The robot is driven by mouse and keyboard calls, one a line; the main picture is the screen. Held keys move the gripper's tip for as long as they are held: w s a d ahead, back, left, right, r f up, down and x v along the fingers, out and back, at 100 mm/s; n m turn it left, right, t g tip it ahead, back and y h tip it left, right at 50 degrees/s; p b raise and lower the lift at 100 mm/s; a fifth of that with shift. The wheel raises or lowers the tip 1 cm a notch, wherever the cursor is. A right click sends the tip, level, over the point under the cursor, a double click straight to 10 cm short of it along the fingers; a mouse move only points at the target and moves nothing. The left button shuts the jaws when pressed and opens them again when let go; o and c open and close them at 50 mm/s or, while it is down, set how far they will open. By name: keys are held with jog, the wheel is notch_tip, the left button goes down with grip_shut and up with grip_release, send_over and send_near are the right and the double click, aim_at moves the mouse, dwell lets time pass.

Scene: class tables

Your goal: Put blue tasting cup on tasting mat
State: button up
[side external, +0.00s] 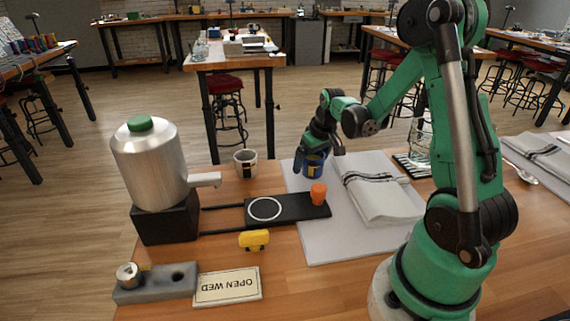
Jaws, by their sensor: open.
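The blue cup (314,166), with a dark and yellow label, stands upright near the far left part of a large pale sheet (315,237). My gripper (319,154) is open and low over the cup, with a finger on either side of it. The gripper hides part of the cup's top, and I cannot tell whether the fingers touch it. A flat black slab with a white ring (287,208) lies to the left and nearer the camera. I cannot tell whether the slab or the pale sheet is the tasting mat. The white ring is empty.
An orange cup (318,194) stands by the slab's right end. A folded cloth (379,190) lies right. A yellow block (254,240) and sign (228,287) are in front.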

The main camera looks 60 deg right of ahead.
aim_at(321, 160)
jog(key=v, duration=1.1)
jog(key=shift+r, duration=0.25)
jog(key=s+a+n+t+y, duration=0.1)
jog(key=a+n+t, duration=0.2)
jog(key=a, duration=1.6)
jog(key=shift+s+r+t, duration=0.2)
jog(key=shift+s+t, duration=0.05)
jog(key=shift+t, duration=0.35)
